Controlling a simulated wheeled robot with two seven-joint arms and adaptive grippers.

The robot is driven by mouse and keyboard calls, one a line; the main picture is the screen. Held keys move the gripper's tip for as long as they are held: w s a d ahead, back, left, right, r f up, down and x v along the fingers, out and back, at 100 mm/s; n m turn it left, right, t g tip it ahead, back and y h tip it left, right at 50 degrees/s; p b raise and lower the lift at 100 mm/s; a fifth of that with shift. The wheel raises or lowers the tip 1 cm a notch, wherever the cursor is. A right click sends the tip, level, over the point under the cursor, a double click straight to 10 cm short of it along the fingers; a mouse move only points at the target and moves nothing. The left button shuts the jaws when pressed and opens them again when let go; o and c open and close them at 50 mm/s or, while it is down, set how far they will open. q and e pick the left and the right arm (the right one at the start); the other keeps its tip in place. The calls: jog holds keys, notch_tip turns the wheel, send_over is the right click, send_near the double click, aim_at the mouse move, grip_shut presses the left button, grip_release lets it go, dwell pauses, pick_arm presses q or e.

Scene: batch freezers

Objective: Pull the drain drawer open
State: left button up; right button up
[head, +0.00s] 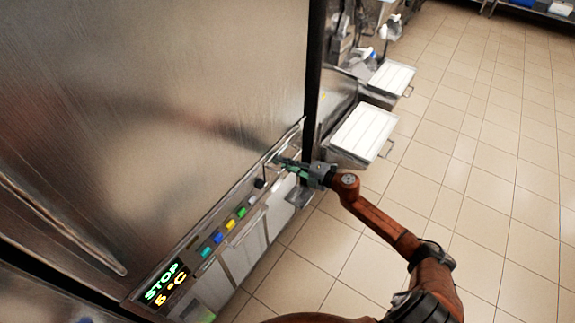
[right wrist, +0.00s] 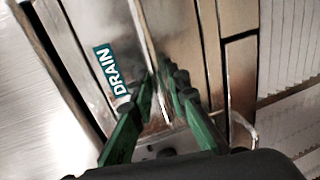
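The drain drawer front (right wrist: 110,30) shows in the right wrist view as bare metal with a teal DRAIN label (right wrist: 112,72). A thin bright metal strip (right wrist: 147,42) runs beside the label and passes between my green fingers. My right gripper (right wrist: 160,75) is right at this strip, its fingertips close together on either side. Whether they press on it cannot be told. In the head view my right gripper (head: 281,162) is at the far end of the freezer's low panel, and its fingers hide part of the drawer there. My left gripper is not in view.
The tall metal freezer front (head: 150,90) fills the left. Its low panel has several coloured labels and a STOP, 5 °C display (head: 165,284). Two white-topped bins (head: 363,133) (head: 391,78) stand beyond. The tiled floor (head: 480,170) on the right is clear.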

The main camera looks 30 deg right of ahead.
jog(key=shift+c, duration=0.6)
grip_shut()
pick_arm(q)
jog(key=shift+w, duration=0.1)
pick_arm(e)
jog(key=shift+s, duration=0.1)
